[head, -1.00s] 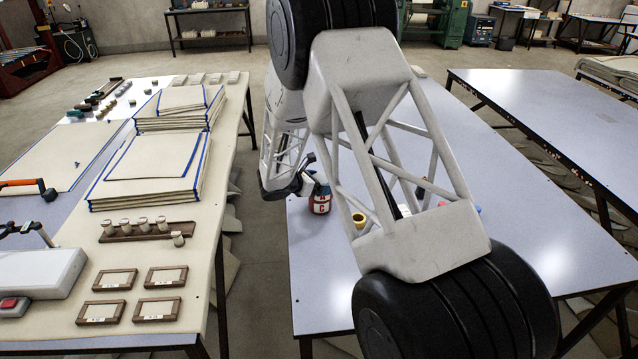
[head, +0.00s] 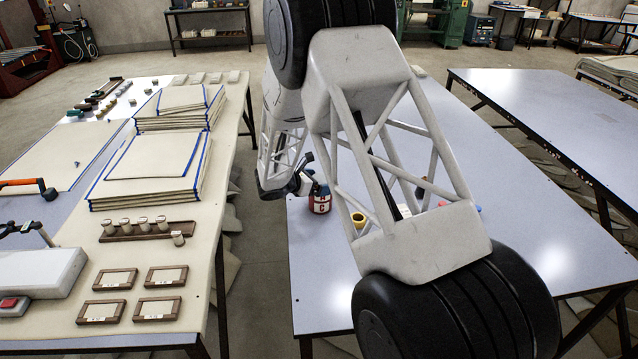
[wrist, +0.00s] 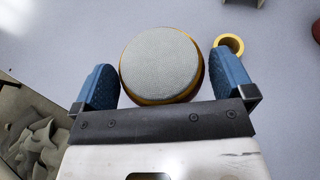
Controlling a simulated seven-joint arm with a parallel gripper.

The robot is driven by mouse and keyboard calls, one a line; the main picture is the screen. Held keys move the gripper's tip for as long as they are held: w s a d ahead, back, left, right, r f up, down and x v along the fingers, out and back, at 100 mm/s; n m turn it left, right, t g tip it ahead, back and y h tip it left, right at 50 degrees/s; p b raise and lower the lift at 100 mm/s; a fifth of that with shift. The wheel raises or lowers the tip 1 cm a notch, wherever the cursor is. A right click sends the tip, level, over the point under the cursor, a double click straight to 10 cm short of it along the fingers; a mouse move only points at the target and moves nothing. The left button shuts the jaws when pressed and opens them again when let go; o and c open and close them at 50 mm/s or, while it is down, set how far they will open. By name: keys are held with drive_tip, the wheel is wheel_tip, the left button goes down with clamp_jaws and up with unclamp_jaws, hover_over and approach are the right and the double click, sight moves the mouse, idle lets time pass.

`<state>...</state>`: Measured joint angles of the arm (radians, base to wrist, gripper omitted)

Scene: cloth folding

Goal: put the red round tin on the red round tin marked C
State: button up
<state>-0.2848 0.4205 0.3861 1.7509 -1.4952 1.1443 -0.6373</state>
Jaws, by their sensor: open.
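In the head view two red tins (head: 320,202) appear stacked upright near the left edge of the middle table, with a letter A above a letter C on their pale labels. The join between them is hard to make out. In the wrist view a round tin top (wrist: 160,64), grey with a yellow-orange rim, lies between the fingers and hides whatever is under it. My gripper (wrist: 166,88) is open, with its blue fingers on either side of that tin. In the head view my arm partly covers the gripper.
A yellow ring (wrist: 231,43) lies just right of the tin; it also shows in the head view (head: 358,219). A dark red object (wrist: 317,30) is at the wrist view's right edge. The left table (head: 206,262) holds folded cloths and small frames. Much of the middle table is clear.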

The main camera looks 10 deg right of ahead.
drive_tip(key=v, duration=1.1)
drive_tip(key=shift+s+r, duration=0.1)
drive_tip(key=shift+r, duration=0.1)
idle(0.4)
drive_tip(key=s+d+r+m+g+y, duration=0.25)
drive_tip(key=s+d+r+m, duration=0.35)
drive_tip(key=s+d+r, duration=0.4)
drive_tip(key=s+d+r+m+g+y, duration=0.25)
drive_tip(key=s+d+r+m, duration=0.45)
drive_tip(key=s, duration=0.5)
drive_tip(key=s+r+m+y, duration=0.2)
drive_tip(key=s+m, duration=0.1)
drive_tip(key=s, duration=0.6)
drive_tip(key=s+r+m+t+y, duration=0.1)
drive_tip(key=s+m, duration=0.3)
drive_tip(key=s, duration=0.5)
drive_tip(key=s+r+m+y, duration=0.2)
drive_tip(key=s+m+y, duration=0.1)
drive_tip(key=s, duration=0.7)
drive_tip(key=shift+d+r+m+y, duration=0.2)
drive_tip(key=shift+r+m+y, duration=0.1)
drive_tip(key=shift+y, duration=0.3)
